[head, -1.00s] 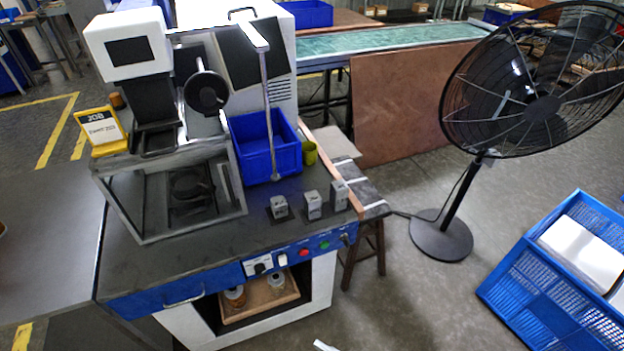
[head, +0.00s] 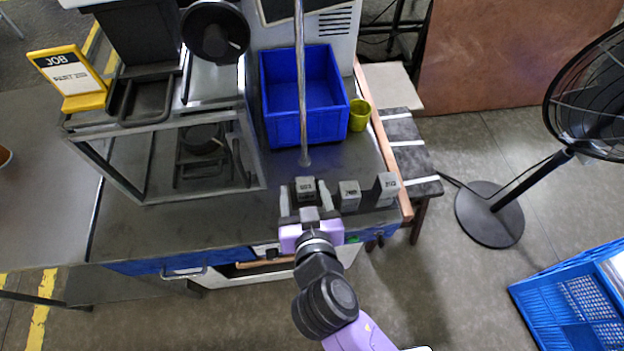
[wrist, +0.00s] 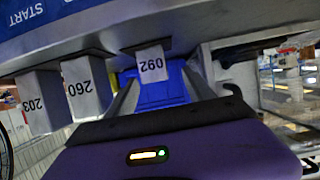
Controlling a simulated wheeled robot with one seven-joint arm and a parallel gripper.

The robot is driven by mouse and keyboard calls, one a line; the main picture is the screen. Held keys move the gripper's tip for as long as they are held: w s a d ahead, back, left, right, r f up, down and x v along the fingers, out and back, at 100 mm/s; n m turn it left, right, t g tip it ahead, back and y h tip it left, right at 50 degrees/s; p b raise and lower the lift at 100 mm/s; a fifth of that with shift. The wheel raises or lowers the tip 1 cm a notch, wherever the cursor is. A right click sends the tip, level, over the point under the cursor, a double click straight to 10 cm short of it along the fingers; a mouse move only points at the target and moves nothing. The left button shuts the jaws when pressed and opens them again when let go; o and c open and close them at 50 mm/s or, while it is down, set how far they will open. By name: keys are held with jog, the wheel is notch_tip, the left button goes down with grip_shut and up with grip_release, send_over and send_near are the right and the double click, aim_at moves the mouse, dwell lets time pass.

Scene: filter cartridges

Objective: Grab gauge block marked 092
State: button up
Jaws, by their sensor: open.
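The gauge block marked 092 (wrist: 151,65) is a small grey block; its number shows upside down in the wrist view. In the head view it is the leftmost block (head: 305,187) of three on the dark bench top. My gripper (head: 304,202) is open at the bench front, its fingers to either side of this block in the picture. I cannot tell whether they touch it. The block marked 260 (wrist: 85,88) is the middle one (head: 349,195), and the block marked 203 (wrist: 42,102) is the rightmost (head: 387,187).
A blue bin (head: 326,130) and a small yellow-green cup (head: 359,115) stand behind the blocks. A thin metal post (head: 302,90) rises just behind block 092. A framed glass case (head: 165,160) stands to the left. A fan (head: 492,215) is on the floor at right.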

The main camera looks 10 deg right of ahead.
aim_at(304, 178)
jog(key=x, duration=0.1)
jog(key=p+x, duration=0.1)
jog(key=x, duration=0.3)
jog(key=shift+w+d, duration=0.1)
jog(key=shift+d, duration=0.25)
jog(key=shift+w+f, duration=0.3)
jog(key=shift+w, duration=0.2)
grip_shut()
